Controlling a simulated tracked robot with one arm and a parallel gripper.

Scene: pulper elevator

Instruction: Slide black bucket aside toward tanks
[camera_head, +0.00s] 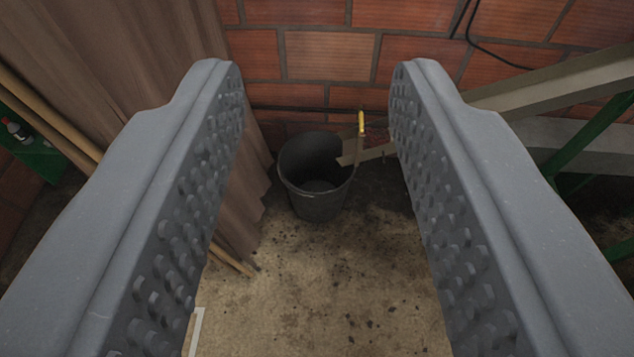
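The black bucket (318,200) stands upright on the floor close to the brick wall, with its open top facing up. A grey-brown bar with a yellow-tipped upright piece overlaps its right rim in the picture; I cannot tell whether they touch. My gripper (315,85) is open and empty. Its two grey studded fingers frame the bucket from left and right, and the bucket appears beyond and below the fingertips, apart from them. No tanks can be made out in this view.
Brown wooden boards (130,60) and thin poles lean at the left. A brick wall (330,55) closes off the back. A pale beam (560,85) and green metal frame (590,145) stand at the right. The dirty floor (315,290) in front of the bucket is mostly clear.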

